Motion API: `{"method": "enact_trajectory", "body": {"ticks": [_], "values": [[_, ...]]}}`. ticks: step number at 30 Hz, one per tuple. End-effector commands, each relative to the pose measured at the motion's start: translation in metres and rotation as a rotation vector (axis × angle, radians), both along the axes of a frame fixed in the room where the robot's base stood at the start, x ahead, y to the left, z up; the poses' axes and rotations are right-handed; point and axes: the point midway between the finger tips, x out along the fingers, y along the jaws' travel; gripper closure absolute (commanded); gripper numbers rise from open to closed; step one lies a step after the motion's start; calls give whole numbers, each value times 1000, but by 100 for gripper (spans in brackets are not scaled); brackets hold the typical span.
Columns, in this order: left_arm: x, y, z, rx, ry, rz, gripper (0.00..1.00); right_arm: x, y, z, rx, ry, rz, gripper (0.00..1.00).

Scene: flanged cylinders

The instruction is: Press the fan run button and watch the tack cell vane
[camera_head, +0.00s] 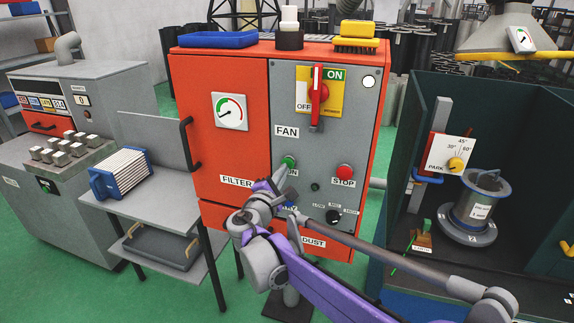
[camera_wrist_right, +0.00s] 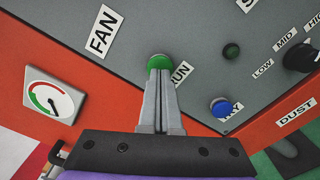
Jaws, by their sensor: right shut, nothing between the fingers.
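The green fan RUN button (camera_head: 288,161) is on the grey panel of the orange cabinet, below the FAN label. It also shows in the right wrist view (camera_wrist_right: 160,61). My right gripper (camera_head: 281,174) is shut and empty. In the right wrist view its fingertips (camera_wrist_right: 160,74) are at the lower edge of the green button, touching or nearly so; I cannot tell whether it is pushed in. The dark tack cell booth (camera_head: 400,152) stands at the right. A small green piece (camera_head: 427,225) on a brown block there may be the vane. My left gripper is out of view.
The red STOP button (camera_head: 345,172) is right of the green one. A blue button (camera_wrist_right: 221,107) and dark speed knob (camera_head: 333,216) are lower. The red switch handle (camera_head: 317,95) stands upright towards ON. The filter door's gauge (camera_head: 229,111) is at the left.

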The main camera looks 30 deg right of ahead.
Motion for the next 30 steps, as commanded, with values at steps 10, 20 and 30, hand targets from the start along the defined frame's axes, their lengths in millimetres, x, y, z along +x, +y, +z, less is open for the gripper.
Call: {"method": "enact_trajectory", "body": {"ticks": [10, 20, 30], "values": [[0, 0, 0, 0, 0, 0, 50, 0, 0, 0, 0, 0, 0, 100], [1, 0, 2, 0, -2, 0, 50, 4, -4, 0, 0, 0, -1, 100], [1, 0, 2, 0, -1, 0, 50, 4, -5, 0, 0, 0, 0, 100]]}}
